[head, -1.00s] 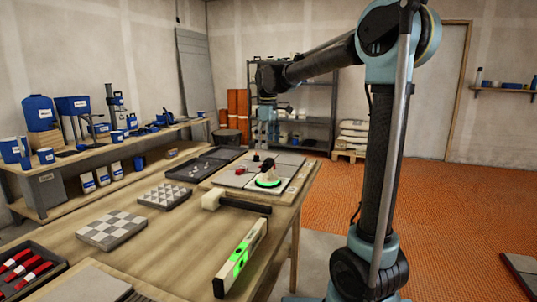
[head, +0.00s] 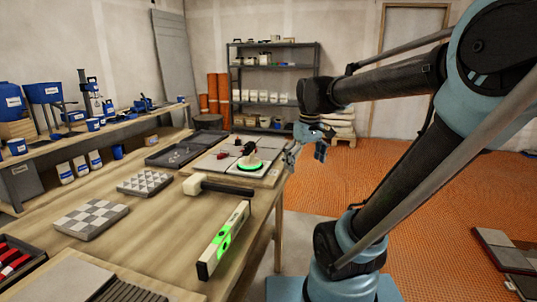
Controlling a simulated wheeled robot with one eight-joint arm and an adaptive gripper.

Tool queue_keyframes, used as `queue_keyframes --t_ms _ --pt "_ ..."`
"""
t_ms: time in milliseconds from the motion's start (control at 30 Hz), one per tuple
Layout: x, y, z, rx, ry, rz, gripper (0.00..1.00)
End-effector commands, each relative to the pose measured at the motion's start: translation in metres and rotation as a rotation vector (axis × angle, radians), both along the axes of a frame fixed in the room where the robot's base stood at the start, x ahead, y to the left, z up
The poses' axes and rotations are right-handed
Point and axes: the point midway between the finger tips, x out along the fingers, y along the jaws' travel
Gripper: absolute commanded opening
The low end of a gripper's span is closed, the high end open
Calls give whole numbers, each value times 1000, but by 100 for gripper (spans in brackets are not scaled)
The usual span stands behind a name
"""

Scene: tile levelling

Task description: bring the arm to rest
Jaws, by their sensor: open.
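My gripper (head: 291,155) is at the end of my arm, at the right edge of the workbench (head: 150,228), close to the tile board. It is open and I see nothing in it. My arm folds from the right side of the view, with its forearm reaching left toward the bench's far end. The tile board (head: 264,181) carries grey tiles (head: 208,163), a green-rimmed suction cup (head: 249,164) and a small red piece (head: 238,142). Whether the gripper is over the bench edge or just beyond it, I cannot tell exactly.
A mallet (head: 225,188) and a green level (head: 224,240) lie on the bench near its right edge. A dark tray (head: 180,153) and patterned tile samples (head: 91,217) lie further left. A shelf (head: 273,88) stands at the back. The orange floor on the right is mostly open.

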Motion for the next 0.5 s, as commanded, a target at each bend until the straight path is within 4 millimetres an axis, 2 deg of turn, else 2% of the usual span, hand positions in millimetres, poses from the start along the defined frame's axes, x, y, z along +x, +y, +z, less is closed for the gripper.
queue_keyframes --t_ms 33,200,500 --pt "-13 -9 -11 4 -7 -43 100" --pt "-51 -33 -46 19 -26 -190 100" --pt "-108 -60 -112 45 -63 -430 100"
